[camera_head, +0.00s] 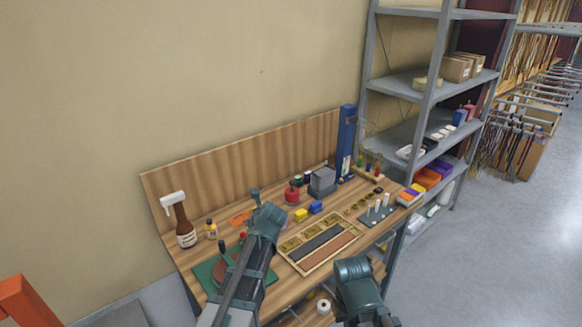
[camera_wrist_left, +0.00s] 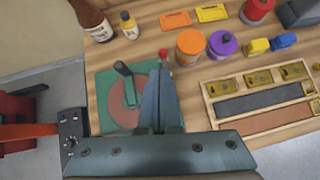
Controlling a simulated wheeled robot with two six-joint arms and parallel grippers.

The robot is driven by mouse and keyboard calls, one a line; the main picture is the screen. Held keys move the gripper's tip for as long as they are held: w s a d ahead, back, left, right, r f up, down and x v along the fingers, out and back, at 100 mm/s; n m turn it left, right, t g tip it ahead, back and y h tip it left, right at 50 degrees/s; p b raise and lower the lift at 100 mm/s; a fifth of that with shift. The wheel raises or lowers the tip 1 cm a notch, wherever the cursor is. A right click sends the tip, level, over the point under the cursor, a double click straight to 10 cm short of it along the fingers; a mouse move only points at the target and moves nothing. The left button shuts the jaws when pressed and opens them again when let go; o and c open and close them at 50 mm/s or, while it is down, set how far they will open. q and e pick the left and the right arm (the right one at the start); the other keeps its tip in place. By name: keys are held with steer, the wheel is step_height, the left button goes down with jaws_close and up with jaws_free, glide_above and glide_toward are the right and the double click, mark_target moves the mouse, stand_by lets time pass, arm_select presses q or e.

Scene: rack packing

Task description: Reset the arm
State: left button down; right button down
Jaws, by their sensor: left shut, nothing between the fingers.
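My left gripper (camera_wrist_left: 160,70) shows in the left wrist view with its two fingers closed together and nothing between them. It is above the workbench, over the right part of a green mat (camera_wrist_left: 106,82). A round reddish-brown disc and a dark-handled tool (camera_wrist_left: 123,70) lie on the mat, left of the fingers. In the head view my left arm crosses the front left of the bench, and I cannot make out its fingertips. My right arm shows at the bottom centre; its gripper is not visible.
A grey metal shelf (camera_head: 393,85) stands behind right. Open floor (camera_head: 480,260) lies to the right.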

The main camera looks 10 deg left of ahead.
arm_select(q)
steer(key=s+d+f+n+g+h+b, duration=0.2)
steer(key=s+d+f+n, duration=0.4)
steer(key=s+d+n, duration=0.4)
steer(key=s+d+f+n+g+h+b, duration=0.2)
steer(key=s+d+f+n+g, duration=0.3)
steer(key=s+d+n, duration=0.5)
steer(key=s+f+n+b, duration=0.1)
steer(key=s+n, duration=0.3)
steer(key=s, duration=0.2)
steer(key=shift+d+h+b, duration=0.3)
steer(key=shift+h, duration=0.1)
